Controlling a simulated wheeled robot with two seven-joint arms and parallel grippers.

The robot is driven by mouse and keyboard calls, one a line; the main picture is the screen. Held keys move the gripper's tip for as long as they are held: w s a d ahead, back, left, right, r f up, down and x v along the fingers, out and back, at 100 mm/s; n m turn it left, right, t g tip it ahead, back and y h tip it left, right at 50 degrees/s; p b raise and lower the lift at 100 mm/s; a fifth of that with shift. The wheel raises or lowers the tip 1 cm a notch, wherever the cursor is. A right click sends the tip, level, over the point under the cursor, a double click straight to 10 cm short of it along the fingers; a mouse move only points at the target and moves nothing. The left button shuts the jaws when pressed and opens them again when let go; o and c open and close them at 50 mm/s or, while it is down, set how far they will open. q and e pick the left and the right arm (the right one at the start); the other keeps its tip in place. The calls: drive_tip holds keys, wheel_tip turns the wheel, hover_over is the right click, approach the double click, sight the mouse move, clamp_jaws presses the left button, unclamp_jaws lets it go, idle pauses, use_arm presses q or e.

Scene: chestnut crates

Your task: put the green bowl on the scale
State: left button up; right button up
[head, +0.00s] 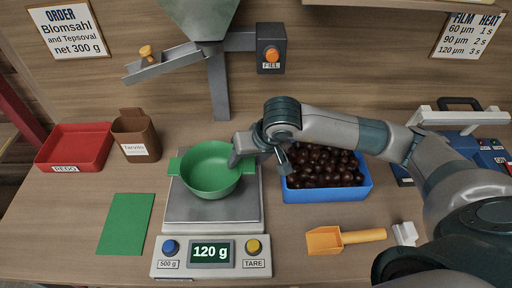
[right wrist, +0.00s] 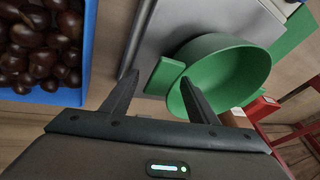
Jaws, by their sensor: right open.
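The green bowl (head: 210,170) stands upright on the plate of the scale (head: 212,206), whose display reads 120 g. The bowl has a small tab handle on each side. My right gripper (head: 260,165) is at the bowl's right side, its fingers apart. In the right wrist view the gripper (right wrist: 159,78) is open, with the bowl's handle showing between the fingers and one finger overlapping the bowl (right wrist: 236,75). I cannot tell whether a finger touches it. The right-hand handle is mostly hidden in the head view. My left gripper is not in view.
A blue crate of chestnuts (head: 326,195) stands right of the scale. A yellow scoop (head: 342,238) lies in front of it. A green mat (head: 126,224), a red tray (head: 75,147) and a brown bag (head: 136,135) are at left. A hopper chute (head: 165,66) hangs behind the scale.

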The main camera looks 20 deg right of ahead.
drive_tip(key=b+v, duration=0.2)
drive_tip(key=v, duration=0.9)
drive_tip(key=shift+r+b, duration=0.2)
drive_tip(key=shift+b, duration=0.2)
drive_tip(key=shift+s+d, duration=0.1)
drive_tip(key=shift+d, duration=0.05)
